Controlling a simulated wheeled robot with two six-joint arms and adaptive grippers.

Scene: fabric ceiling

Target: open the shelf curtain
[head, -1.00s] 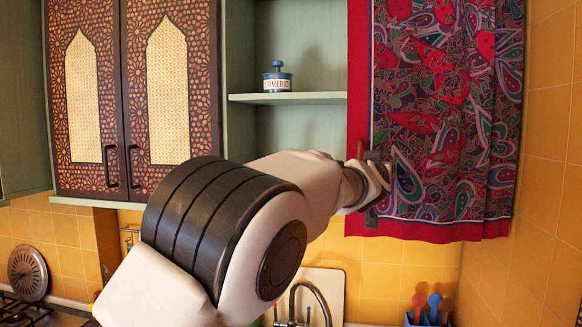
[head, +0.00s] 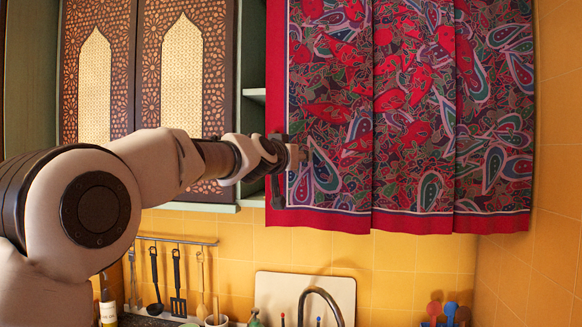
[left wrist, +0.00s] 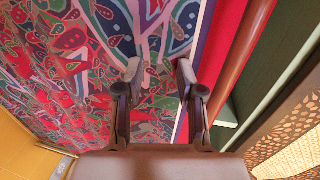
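The shelf curtain (head: 415,110), red-edged with a paisley pattern, hangs over the right part of the wall shelf and covers most of it. Its left edge is close to the cabinet doors, leaving a narrow strip of shelf (head: 253,97) visible. My left gripper (head: 293,170) is at the curtain's lower left edge. In the left wrist view the two fingers (left wrist: 160,78) stand apart in front of the patterned curtain (left wrist: 70,60), with its red hem (left wrist: 222,40) just to their right. I cannot tell whether cloth is pinched. My right gripper is not in view.
The patterned cabinet doors (head: 190,90) are shut, left of the curtain. Below are a rail with hanging utensils (head: 176,285), a tap (head: 322,295), a cream board (head: 275,287) and a blue holder with utensils (head: 445,315). A tiled wall (head: 557,160) bounds the right.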

